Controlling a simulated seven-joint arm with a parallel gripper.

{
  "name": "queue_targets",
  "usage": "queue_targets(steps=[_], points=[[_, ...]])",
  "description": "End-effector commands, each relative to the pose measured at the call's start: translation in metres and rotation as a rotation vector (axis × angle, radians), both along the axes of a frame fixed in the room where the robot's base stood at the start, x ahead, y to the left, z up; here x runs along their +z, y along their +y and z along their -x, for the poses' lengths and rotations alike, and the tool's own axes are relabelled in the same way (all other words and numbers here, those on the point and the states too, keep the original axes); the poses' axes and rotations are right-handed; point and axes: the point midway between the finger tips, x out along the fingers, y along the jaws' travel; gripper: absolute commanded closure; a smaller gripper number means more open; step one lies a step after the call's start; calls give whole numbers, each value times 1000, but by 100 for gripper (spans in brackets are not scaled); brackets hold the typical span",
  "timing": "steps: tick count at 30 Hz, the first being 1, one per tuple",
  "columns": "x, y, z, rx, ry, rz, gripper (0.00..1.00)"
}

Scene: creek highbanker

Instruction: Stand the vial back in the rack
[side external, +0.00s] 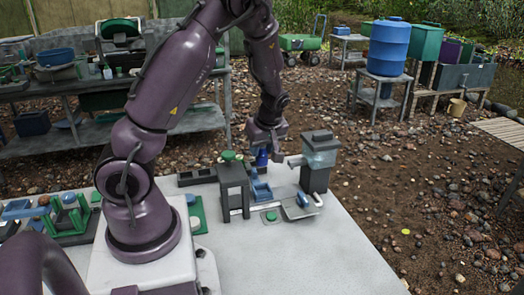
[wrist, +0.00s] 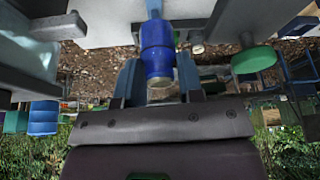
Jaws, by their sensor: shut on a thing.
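The blue vial (wrist: 157,48) is between the two fingers of my gripper (wrist: 160,82) in the wrist view, and the gripper is shut on it. In the side view the dark blue vial (side external: 262,158) hangs roughly upright just below my gripper (side external: 265,143). A small blue holder (side external: 261,190), which looks like the rack, stands on the pale table below the vial. I cannot tell whether the vial's lower end touches it. The rack's slots are too small to make out.
A dark grey stand (side external: 234,190) with a green top is close on the left. A grey device with a clear upper part (side external: 319,158) stands on the right. The table's front right (side external: 330,260) is clear.

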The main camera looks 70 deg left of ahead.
Motion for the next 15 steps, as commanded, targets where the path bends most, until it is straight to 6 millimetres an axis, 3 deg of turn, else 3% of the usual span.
queue_targets(steps=[5, 8, 15], points=[[-1, 5, 4, 17, 2, 0, 92], [-7, 19, 17, 64, 16, 2, 92], [-25, 91, 18, 143, 13, -3, 92]])
